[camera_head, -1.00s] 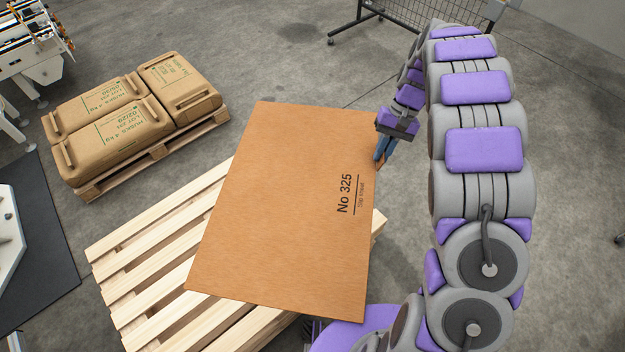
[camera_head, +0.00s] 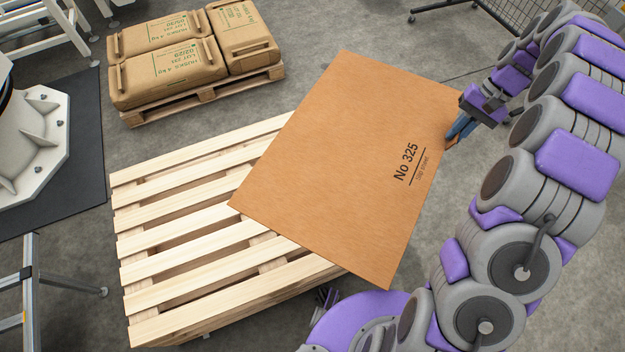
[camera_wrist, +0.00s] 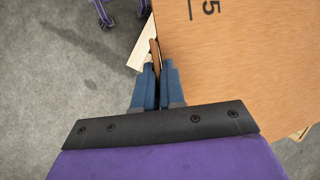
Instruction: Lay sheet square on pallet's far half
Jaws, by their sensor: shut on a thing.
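A flat brown sheet (camera_head: 345,160), printed "No 325", is held over the right part of the wooden pallet (camera_head: 185,242). The sheet is turned at an angle to the slats, and its right part sticks out past the pallet. My gripper (camera_head: 452,138) is shut on the sheet's right edge; the wrist view shows the blue fingers (camera_wrist: 158,75) closed at the edge of the sheet (camera_wrist: 240,60). The sheet hides the pallet's right part. I cannot tell whether its underside touches the slats.
A smaller pallet (camera_head: 205,95) with several brown sacks (camera_head: 175,72) stands at the back left. A white machine base (camera_head: 35,145) on a dark mat (camera_head: 75,170) is at the left, with a metal frame (camera_head: 30,290) below it. The pallet's left slats are bare.

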